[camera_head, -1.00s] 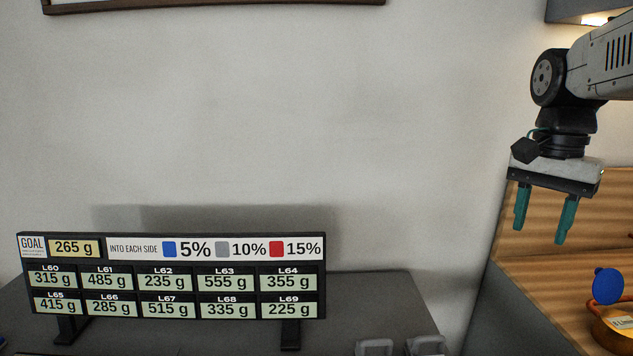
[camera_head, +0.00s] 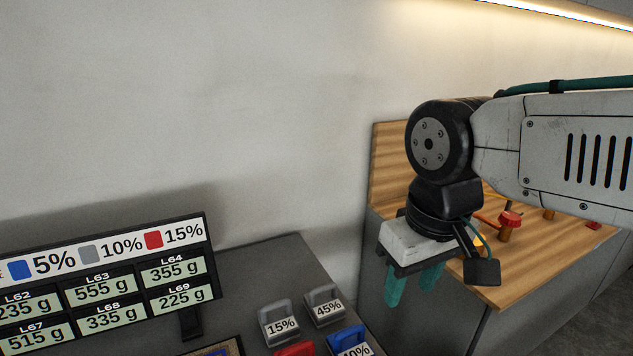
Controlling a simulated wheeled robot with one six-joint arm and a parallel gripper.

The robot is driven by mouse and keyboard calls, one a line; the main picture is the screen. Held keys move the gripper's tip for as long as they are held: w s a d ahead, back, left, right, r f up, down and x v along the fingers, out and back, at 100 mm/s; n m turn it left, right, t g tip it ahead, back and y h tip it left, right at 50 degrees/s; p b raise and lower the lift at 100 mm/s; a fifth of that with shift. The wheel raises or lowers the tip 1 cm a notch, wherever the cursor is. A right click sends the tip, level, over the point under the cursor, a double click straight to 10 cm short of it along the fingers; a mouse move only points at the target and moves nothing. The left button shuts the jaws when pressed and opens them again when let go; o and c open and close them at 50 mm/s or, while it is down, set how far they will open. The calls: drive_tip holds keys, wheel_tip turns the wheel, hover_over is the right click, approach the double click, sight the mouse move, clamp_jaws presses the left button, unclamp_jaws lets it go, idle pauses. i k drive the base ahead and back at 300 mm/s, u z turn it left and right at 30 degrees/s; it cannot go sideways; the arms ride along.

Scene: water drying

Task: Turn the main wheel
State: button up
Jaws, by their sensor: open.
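My gripper (camera_head: 413,289) hangs from the arm at the right of the head view, with its two teal fingers pointing down and apart. It is open and nothing shows between the fingers. It is in front of the edge of the wooden counter (camera_head: 545,270). A red knob on an orange-brown stem (camera_head: 510,219) stands on that counter behind my arm. I cannot tell whether it is the main wheel. My arm hides part of the counter.
A display board (camera_head: 110,285) with gram readings stands on a grey table (camera_head: 262,262) at the left.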

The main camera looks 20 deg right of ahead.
sight(509, 219)
drive_tip(key=k, duration=1)
drive_tip(key=z, duration=2)
drive_tip(key=i, duration=1.25)
drive_tip(key=u, duration=1.55)
